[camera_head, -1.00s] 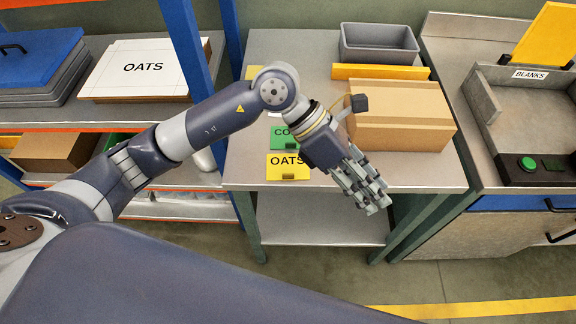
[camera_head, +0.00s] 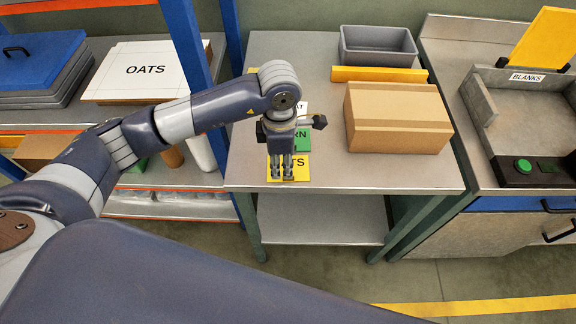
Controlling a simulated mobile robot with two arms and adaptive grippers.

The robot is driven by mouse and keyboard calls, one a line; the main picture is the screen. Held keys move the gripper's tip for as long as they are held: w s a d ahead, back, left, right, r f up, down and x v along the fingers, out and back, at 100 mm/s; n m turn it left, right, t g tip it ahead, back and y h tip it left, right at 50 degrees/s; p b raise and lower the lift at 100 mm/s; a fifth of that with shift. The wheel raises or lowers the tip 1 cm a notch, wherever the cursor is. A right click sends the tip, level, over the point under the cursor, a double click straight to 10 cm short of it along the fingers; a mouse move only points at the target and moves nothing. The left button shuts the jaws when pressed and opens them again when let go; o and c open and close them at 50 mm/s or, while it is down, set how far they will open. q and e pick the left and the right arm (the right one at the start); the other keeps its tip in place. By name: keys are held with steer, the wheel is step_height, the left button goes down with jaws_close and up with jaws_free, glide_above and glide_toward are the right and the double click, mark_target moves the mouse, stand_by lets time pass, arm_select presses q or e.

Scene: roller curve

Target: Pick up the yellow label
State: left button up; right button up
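The yellow label (camera_head: 303,175) lies flat near the front edge of the metal table; the end of the word OATS shows on it. My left gripper (camera_head: 281,178) points down over the left part of this label and hides some of it. Its two fingers look close together, but I cannot tell whether they are open or shut, or whether they touch the label. A green label (camera_head: 303,140) lies just behind the yellow one, partly hidden by the gripper. A white label (camera_head: 301,107) shows behind that, mostly hidden. My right gripper is not in view.
A cardboard box (camera_head: 398,118) stands on the table (camera_head: 330,178) to the right of the labels. A yellow bar (camera_head: 380,74) and a grey bin (camera_head: 378,46) are behind it. A blue shelf post (camera_head: 190,60) rises on the left. The table between labels and box is clear.

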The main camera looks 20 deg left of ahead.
arm_select(q)
step_height(320, 180, down, 4)
steer(key=shift+s+d+r+p, duration=0.15)
steer(key=shift+r+p, duration=0.05)
steer(key=shift+p, duration=0.75)
steer(key=shift+f, duration=0.5)
jaws_close()
